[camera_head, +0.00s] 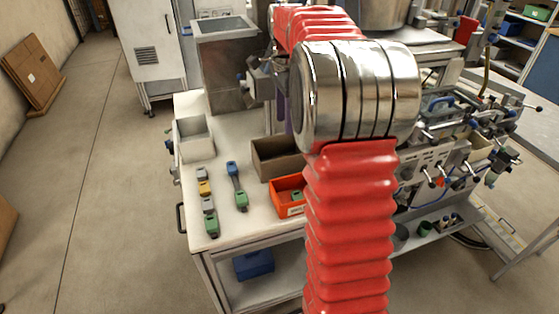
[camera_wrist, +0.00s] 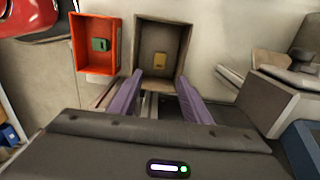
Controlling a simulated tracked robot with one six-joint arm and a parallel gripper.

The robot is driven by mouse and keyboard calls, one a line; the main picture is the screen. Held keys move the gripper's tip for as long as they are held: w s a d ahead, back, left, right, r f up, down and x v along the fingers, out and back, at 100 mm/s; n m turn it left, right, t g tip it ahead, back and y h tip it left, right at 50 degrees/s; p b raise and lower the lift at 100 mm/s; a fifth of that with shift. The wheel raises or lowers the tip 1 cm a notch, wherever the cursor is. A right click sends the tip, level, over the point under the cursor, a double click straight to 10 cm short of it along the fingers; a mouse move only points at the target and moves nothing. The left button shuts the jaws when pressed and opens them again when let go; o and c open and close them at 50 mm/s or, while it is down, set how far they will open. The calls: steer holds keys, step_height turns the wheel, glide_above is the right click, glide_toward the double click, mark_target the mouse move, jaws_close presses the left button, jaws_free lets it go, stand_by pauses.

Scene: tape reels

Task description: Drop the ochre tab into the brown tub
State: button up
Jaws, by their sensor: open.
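The brown tub (camera_head: 275,158) stands on the white table, partly behind my red arm in the head view. The wrist view shows the tub (camera_wrist: 142,50) from above, with an ochre tab (camera_wrist: 160,60) lying inside on its floor. My gripper (camera_wrist: 159,82) is open, its two purple fingers apart at the tub's near edge with nothing between them. The ochre tab is clear of both fingers. In the head view only a little purple of the gripper shows beside my arm, and the tub's floor is hidden.
An orange bin (camera_wrist: 78,57) with a green tab (camera_wrist: 100,44) inside stands beside the tub. A row of grey, yellow and green pieces (camera_head: 207,203), a blue and green pair (camera_head: 237,186) and a white bin (camera_head: 196,142) are on the table's left. Machinery stands at the right.

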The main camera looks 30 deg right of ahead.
step_height(320, 180, up, 8)
stand_by(0.4)
stand_by(0.6)
